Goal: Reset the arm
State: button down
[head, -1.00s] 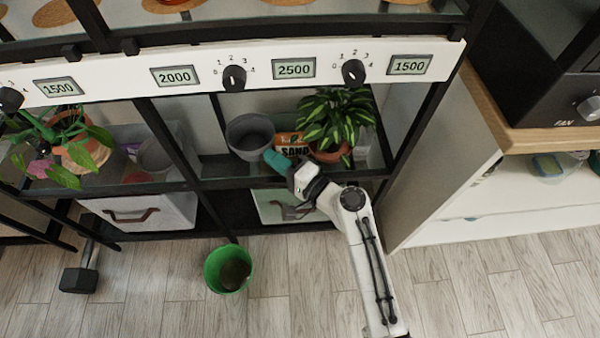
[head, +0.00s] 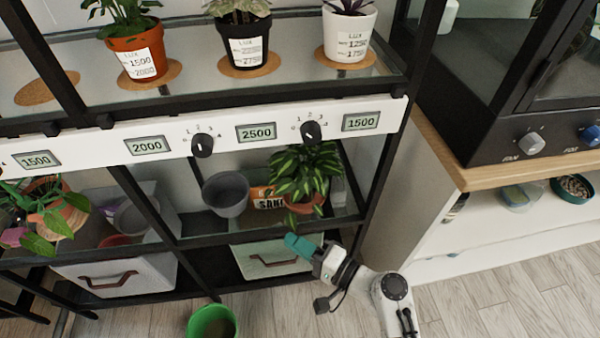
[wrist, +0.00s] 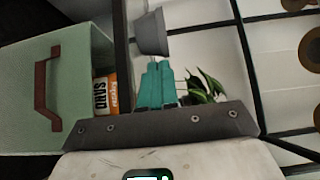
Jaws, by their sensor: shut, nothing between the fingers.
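My gripper (head: 297,243) has teal fingers, and they are together with nothing between them. In the head view it is in front of the shelf unit, just below the middle shelf and over the front of a pale green drawer box (head: 272,258). In the wrist view the closed fingers (wrist: 156,86) point toward the shelf, with a grey pot (wrist: 151,33) beyond their tips. My white arm comes up from the lower right and stands clear of the shelf frame as far as I can see.
The middle shelf holds a grey pot (head: 226,193), a sand bag (head: 268,197) and a leafy potted plant (head: 304,177). A green bucket (head: 212,322) stands on the floor. A white cabinet (head: 405,205) is at the right.

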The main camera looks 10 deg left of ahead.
jog(key=s+d+f+n+g+h, duration=0.45)
jog(key=s+d+f+h, duration=0.3)
jog(key=s+d, duration=0.55)
jog(key=s+d+r+g+h, duration=0.1)
jog(key=s+d+h, duration=0.3)
jog(key=s+d, duration=0.45)
jog(key=s+d+r+g+h, duration=0.15)
jog(key=s+d+h, duration=0.35)
jog(key=d, duration=0.6)
notch_tip(320, 180, up, 24)
jog(key=p, duration=2.4)
jog(key=shift+w+a+f, duration=0.15)
jog(key=shift+w+a, duration=0.05)
jog(key=shift+w, duration=0.05)
